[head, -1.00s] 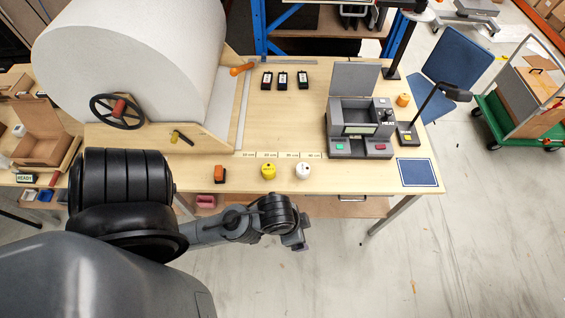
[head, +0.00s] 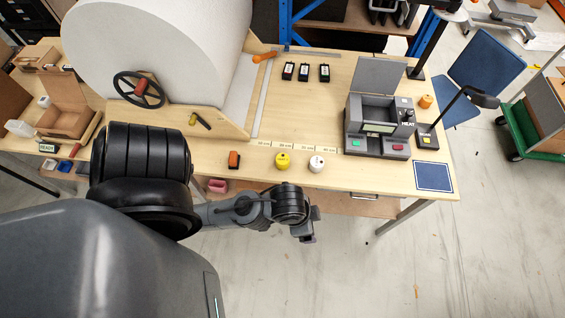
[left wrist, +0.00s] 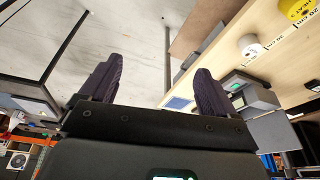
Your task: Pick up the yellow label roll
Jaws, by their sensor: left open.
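The yellow label roll (head: 282,161) sits near the front edge of the wooden table, between an orange item and a white roll (head: 317,163). In the left wrist view the yellow roll (left wrist: 298,10) is at the top right corner, partly cut off, with the white roll (left wrist: 250,46) beside it. My left gripper (head: 308,229) is in front of the table's front edge, apart from the rolls and lower in the picture. Its two fingers (left wrist: 155,88) are spread and empty in the left wrist view. My right gripper is not in view.
An orange item (head: 234,160) stands left of the yellow roll. A grey machine (head: 378,128) with an open lid and a blue mat (head: 433,177) are to the right. A huge white roll (head: 165,45) fills the back left. Three black devices (head: 306,72) lie behind.

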